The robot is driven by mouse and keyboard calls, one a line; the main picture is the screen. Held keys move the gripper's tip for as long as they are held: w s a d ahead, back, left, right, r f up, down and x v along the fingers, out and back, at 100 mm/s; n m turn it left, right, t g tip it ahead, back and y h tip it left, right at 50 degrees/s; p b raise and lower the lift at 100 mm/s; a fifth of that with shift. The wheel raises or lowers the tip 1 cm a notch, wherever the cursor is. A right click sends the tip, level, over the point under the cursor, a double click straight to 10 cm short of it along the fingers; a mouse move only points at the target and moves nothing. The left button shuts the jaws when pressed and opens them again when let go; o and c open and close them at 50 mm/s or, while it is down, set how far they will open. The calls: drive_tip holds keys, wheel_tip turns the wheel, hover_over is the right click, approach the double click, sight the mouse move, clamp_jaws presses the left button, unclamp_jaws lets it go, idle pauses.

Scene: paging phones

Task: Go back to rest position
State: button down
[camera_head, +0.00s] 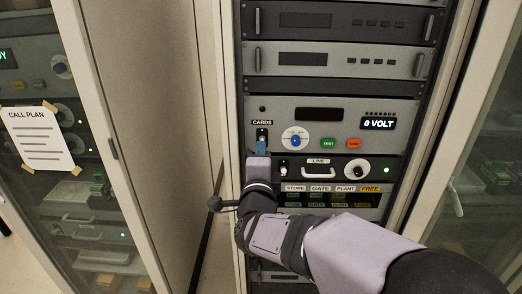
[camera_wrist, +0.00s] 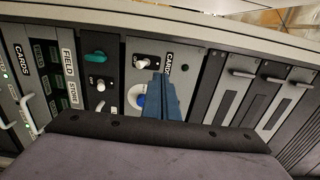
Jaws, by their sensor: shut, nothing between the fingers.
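My gripper (camera_head: 261,147) is in front of the rack, just below the small switch under the CARDS label (camera_head: 262,122). Its blue fingers are together with nothing between them, and they also show in the wrist view (camera_wrist: 167,97). I cannot tell whether the fingertips touch the panel. In the wrist view the fingers overlap part of the blue knob (camera_wrist: 137,96) and lie beside the CARDS label (camera_wrist: 168,58). My arm reaches up from the lower right and covers the lower part of the rack.
The panel carries a blue knob (camera_head: 296,141), a green button (camera_head: 328,143), an orange button (camera_head: 354,143) and a "0 VOLT" display (camera_head: 378,124). Below is the LINE panel with a handle (camera_head: 318,173) and a dial (camera_head: 356,170). A cabinet with a call plan sheet (camera_head: 40,138) stands left.

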drive_tip(key=s+a+f+n+g+y, duration=0.4)
drive_tip(key=a+f+n+g, duration=0.25)
drive_tip(key=f+n, duration=0.4)
drive_tip(key=s+a+f+n+g, duration=0.2)
drive_tip(key=s+f+n+g, duration=0.45)
drive_tip(key=s+f, duration=0.5)
drive_tip(key=s+d+f+n+g+h, duration=0.2)
drive_tip(key=s+d+f+n+g, duration=0.25)
drive_tip(key=s+d+f, duration=0.4)
drive_tip(key=s+d+r+m+h, duration=0.1)
drive_tip(key=s+d, duration=0.1)
drive_tip(key=d, duration=0.6)
drive_tip(key=s+d+r+m+h, duration=0.1)
drive_tip(key=s+d+m, duration=0.1)
drive_tip(key=d, duration=0.7)
drive_tip(key=shift+s+r, duration=0.15)
drive_tip(key=shift+s, duration=0.6)
